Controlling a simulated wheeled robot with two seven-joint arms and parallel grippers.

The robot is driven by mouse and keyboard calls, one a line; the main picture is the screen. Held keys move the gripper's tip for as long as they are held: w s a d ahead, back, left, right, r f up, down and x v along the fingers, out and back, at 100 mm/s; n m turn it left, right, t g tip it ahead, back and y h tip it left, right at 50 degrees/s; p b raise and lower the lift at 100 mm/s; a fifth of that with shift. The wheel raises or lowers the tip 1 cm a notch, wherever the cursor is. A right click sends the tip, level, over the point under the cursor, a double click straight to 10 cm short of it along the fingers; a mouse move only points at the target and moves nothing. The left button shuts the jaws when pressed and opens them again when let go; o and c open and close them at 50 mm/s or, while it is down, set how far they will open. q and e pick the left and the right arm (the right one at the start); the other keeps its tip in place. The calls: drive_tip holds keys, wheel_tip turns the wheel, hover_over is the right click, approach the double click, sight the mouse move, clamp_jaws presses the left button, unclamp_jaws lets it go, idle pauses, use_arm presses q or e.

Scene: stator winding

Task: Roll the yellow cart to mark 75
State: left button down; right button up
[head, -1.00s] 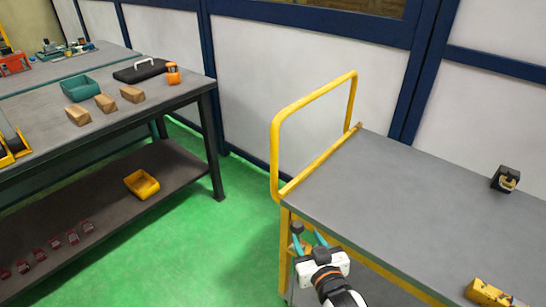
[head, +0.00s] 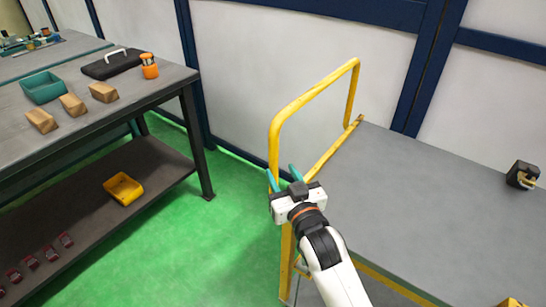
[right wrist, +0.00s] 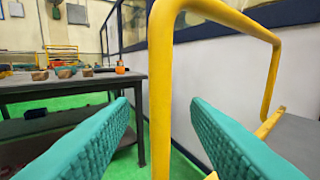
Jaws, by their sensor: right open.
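The yellow cart has a grey top (head: 420,200) and a yellow push handle (head: 315,95) at its left end. My right gripper (head: 282,174) is open at the lower near part of the handle, over the cart's left front corner. In the right wrist view, the handle's upright bar (right wrist: 161,95) stands beyond and between the two teal fingers (right wrist: 165,125), and neither finger visibly touches it. No mark 75 shows in these frames. My left gripper is not in view.
A dark workbench (head: 100,115) stands at the left with wooden blocks (head: 72,105), a teal bin (head: 42,86) and a black case (head: 112,64). A yellow bin (head: 123,188) is on its lower shelf. Green floor (head: 220,235) is clear between bench and cart. A black object (head: 522,175) sits on the cart top.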

sight(275, 163)
drive_tip(key=x, duration=0.5)
drive_tip(key=shift+f, duration=0.1)
drive_tip(key=shift+x, duration=0.75)
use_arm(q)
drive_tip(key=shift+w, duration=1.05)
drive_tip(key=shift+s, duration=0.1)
use_arm(e)
drive_tip(key=shift+c, duration=0.2)
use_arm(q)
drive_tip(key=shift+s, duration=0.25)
use_arm(e)
clamp_jaws()
